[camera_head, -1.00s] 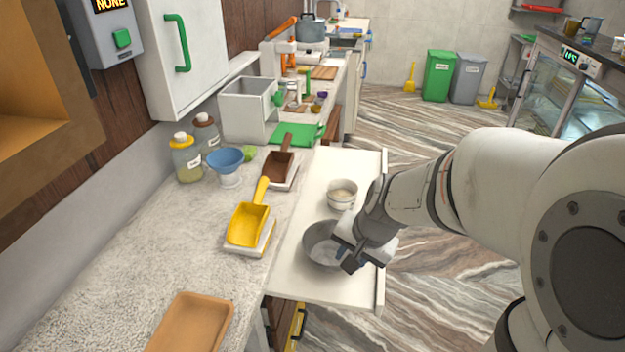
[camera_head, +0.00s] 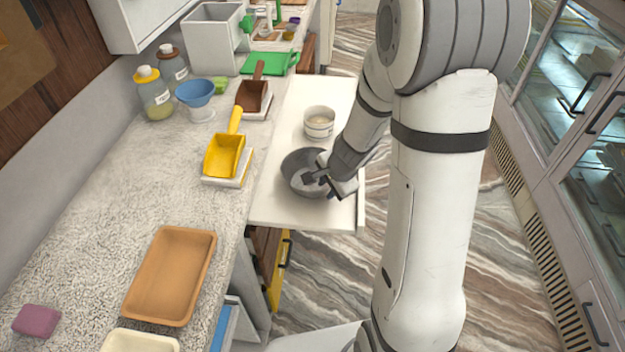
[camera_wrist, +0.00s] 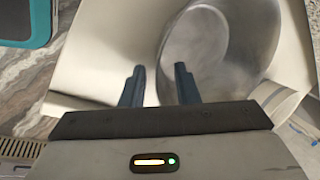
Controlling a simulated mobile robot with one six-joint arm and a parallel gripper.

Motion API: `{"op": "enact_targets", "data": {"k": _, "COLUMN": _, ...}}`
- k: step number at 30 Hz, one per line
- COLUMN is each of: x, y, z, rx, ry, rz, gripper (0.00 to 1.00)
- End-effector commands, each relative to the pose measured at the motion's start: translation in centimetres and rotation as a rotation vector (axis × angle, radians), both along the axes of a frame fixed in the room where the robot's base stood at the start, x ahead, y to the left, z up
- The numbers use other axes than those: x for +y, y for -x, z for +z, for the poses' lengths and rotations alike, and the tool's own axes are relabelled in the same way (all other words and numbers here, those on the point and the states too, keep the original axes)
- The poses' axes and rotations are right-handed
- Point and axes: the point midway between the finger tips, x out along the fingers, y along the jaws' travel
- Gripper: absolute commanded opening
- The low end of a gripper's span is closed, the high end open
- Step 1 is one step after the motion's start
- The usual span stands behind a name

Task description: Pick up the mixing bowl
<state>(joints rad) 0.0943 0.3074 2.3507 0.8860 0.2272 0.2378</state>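The mixing bowl (camera_head: 295,160) is a round grey metal bowl, upright and empty, in the pulled-out white drawer (camera_head: 272,212). In the wrist view the bowl (camera_wrist: 215,40) fills the upper right. My gripper (camera_head: 328,184) is at the bowl's right side, near the rim. In the wrist view the two dark fingers of my gripper (camera_wrist: 160,82) are apart, with the bowl's edge showing between them. The right finger overlaps the bowl and the left one is outside its outline. I cannot tell whether either touches. My gripper hides part of the bowl's right rim.
A white ringed cup (camera_head: 319,124) with pale contents stands behind the bowl in the drawer. On the counter to the left are a yellow scoop (camera_head: 223,155), a brown scoop (camera_head: 253,96), and a tan tray (camera_head: 170,276). A glass display case (camera_head: 560,75) is at the right.

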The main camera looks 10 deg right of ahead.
Motion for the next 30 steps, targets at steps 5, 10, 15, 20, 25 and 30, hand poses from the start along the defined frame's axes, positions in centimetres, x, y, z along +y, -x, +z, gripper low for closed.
{"op": "enact_targets", "data": {"k": 5, "x": 0.10, "y": -0.26, "z": -0.70, "rx": 0.000, "ry": 0.001, "rz": 0.000, "gripper": 0.28}}
{"op": "enact_targets", "data": {"k": 10, "x": 0.07, "y": -0.25, "z": -0.62, "rx": 0.000, "ry": 0.001, "rz": 0.000, "gripper": 0.26}}
{"op": "enact_targets", "data": {"k": 15, "x": 0.06, "y": -0.24, "z": -0.61, "rx": 0.000, "ry": 0.001, "rz": -0.001, "gripper": 0.12}}
{"op": "enact_targets", "data": {"k": 20, "x": 0.04, "y": -0.24, "z": -0.60, "rx": 0.000, "ry": 0.001, "rz": -0.001, "gripper": 0.00}}
{"op": "enact_targets", "data": {"k": 25, "x": 0.02, "y": -0.23, "z": -0.62, "rx": 0.000, "ry": 0.001, "rz": -0.001, "gripper": 0.00}}
{"op": "enact_targets", "data": {"k": 30, "x": 0.00, "y": -0.24, "z": -0.60, "rx": -0.001, "ry": 0.000, "rz": -0.001, "gripper": 0.00}}
